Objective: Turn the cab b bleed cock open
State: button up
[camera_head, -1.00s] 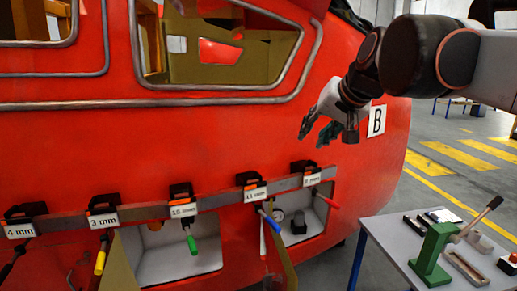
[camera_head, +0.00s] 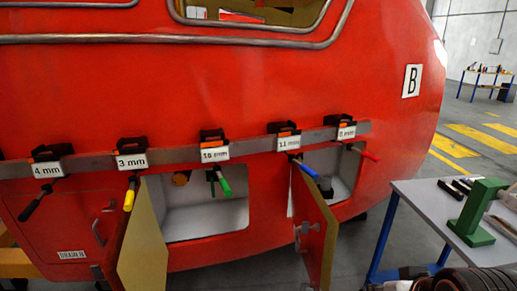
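The red cab (camera_head: 270,85) carries a white "B" plate (camera_head: 412,80) at its upper right. Its lower side has a left recess (camera_head: 205,215) with its door (camera_head: 143,240) swung open, and a right recess (camera_head: 343,185) behind another open door (camera_head: 315,225). A dark part (camera_head: 325,187) shows in the right recess, partly hidden. I cannot tell which part is the bleed cock. A "DRAIN B" label (camera_head: 73,254) sits low at left. My gripper is not in view; dark parts of my arm show at the lower right.
A metal rail (camera_head: 95,163) crosses the cab with several labelled clips holding coloured-handled tools, hanging in front of the recesses. A table (camera_head: 415,200) with a green block tool (camera_head: 475,210) stands at right. Open floor with yellow stripes lies behind it.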

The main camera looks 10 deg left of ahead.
aim_at(212, 179)
jog(key=i+j+u, duration=0.1)
jog(key=j+u, duration=0.35)
jog(key=i+j+u, duration=0.2)
jog(key=u, duration=0.25)
jog(key=i+j+u, duration=0.1)
jog(key=j+u, duration=0.15)
jog(key=u, duration=0.25)
jog(key=i+j+u, duration=0.1)
jog(key=u, duration=0.35)
jog(key=i+j+z, duration=0.15)
jog(key=j+z, duration=0.15)
jog(key=i+j+z, duration=0.1)
jog(key=j+z, duration=0.2)
jog(key=j, duration=0.15)
jog(key=j+z, duration=0.45)
jog(key=k+j+z, duration=0.1)
jog(key=z, duration=0.35)
jog(key=j, duration=0.1)
